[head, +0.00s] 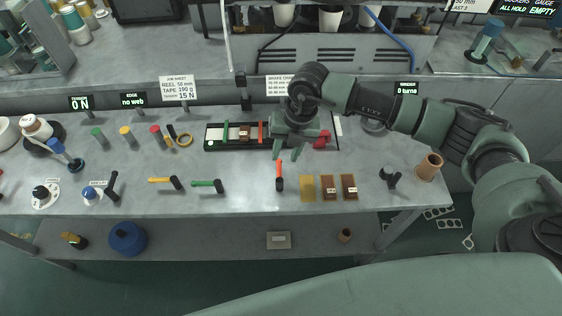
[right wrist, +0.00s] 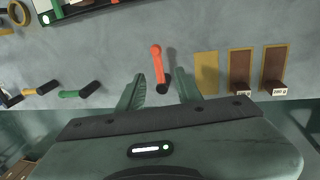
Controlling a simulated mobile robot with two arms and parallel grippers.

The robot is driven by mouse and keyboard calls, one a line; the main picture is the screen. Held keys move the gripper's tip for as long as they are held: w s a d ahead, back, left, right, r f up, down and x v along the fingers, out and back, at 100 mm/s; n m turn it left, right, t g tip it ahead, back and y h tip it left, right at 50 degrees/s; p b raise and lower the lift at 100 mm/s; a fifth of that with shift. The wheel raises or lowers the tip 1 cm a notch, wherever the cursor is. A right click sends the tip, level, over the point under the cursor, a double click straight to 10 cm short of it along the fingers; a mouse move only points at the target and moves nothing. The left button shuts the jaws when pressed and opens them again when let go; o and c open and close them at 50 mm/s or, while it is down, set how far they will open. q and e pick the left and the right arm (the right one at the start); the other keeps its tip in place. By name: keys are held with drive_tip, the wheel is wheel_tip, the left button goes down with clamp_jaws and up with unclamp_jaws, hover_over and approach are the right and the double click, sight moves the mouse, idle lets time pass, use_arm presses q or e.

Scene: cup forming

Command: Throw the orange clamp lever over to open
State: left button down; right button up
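The orange clamp lever (head: 279,172) is at the front part of the grey bench. Its orange arm points toward the back and its black end is nearer the front edge. In the right wrist view the lever (right wrist: 157,66) shows ahead of the fingers, roughly in line with the gap between them. My right gripper (head: 290,153) is open and empty, just behind and above the lever. Its two green fingers (right wrist: 161,92) stand apart in the right wrist view, and I see no contact with the lever. My left gripper is not in view.
Yellow (head: 163,180) and green (head: 206,183) levers lie left of the orange one. A yellow plate (head: 307,189) and brown weighted plates (head: 328,187) are close on its right. A black track (head: 222,146) lies behind. A black fork-shaped part (head: 390,178) stands further right.

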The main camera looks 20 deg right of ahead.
sight(279, 168)
drive_tip(key=shift+w+a+f+p, duration=0.1)
drive_tip(key=shift+a+f+p, duration=0.1)
drive_tip(key=shift+f, duration=0.7)
drive_tip(key=shift+s+a+f+p, duration=0.1)
drive_tip(key=shift+a+f+p, duration=0.1)
drive_tip(key=shift+f, duration=0.65)
drive_tip(key=shift+w+a+f+p, duration=0.1)
drive_tip(key=shift+a+f+p, duration=0.1)
drive_tip(key=shift+f, duration=0.7)
clamp_jaws()
drive_tip(key=shift+w, duration=0.1)
